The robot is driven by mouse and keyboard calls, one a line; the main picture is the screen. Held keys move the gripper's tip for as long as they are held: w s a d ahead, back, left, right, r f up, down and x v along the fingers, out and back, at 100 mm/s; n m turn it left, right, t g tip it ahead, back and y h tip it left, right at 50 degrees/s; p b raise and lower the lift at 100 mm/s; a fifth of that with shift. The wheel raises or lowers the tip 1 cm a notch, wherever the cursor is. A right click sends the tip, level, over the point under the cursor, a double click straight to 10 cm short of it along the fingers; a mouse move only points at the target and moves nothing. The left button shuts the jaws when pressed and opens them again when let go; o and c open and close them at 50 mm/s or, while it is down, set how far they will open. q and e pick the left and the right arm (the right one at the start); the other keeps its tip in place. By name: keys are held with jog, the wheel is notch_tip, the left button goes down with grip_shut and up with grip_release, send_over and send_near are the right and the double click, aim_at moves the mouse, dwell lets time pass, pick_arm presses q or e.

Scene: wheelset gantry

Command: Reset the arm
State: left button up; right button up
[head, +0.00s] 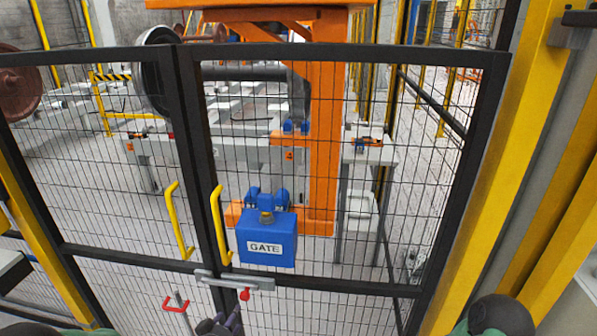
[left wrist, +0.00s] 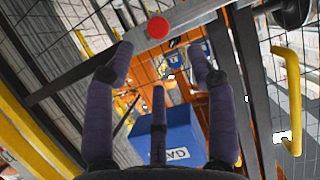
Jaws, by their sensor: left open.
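My left gripper (head: 222,323) shows at the bottom edge of the head view, just below the gate's latch bar (head: 234,281) and its red knob (head: 245,294). In the left wrist view its dark purple fingers (left wrist: 161,70) are spread open with nothing between them. The red knob (left wrist: 158,27) is beyond the fingertips, apart from them, on the grey bar (left wrist: 190,20). The blue GATE box (left wrist: 178,138) shows behind the fingers. My right gripper is not in view; only dark rounded arm parts show at the lower right of the head view.
A black-framed mesh gate (head: 188,150) stands shut close in front, with two yellow handles (head: 179,222). The blue GATE box (head: 265,240) is near its middle. Yellow posts (head: 510,150) flank it. An orange gantry (head: 323,150) and wheelsets (head: 157,75) stand behind the mesh.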

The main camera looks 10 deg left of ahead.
pick_arm(q)
jog(key=s+d+f+n+g+h, duration=0.1)
jog(key=s+d+f+g, duration=0.3)
jog(key=f, duration=0.4)
jog(key=s+d+f+g+h, duration=0.1)
jog(key=s+d+f+g, duration=0.25)
jog(key=f, duration=0.35)
jog(key=s+d+f+g, duration=0.2)
jog(key=s+d+f, duration=0.1)
jog(key=s, duration=0.3)
jog(key=s+d+f+n+g+h+p, duration=0.1)
jog(key=s+d+f+g, duration=0.2)
jog(key=s+f, duration=0.2)
jog(key=shift+s+d+f+n+h, duration=0.3)
jog(key=shift+s+d+f, duration=0.1)
jog(key=shift+s, duration=0.85)
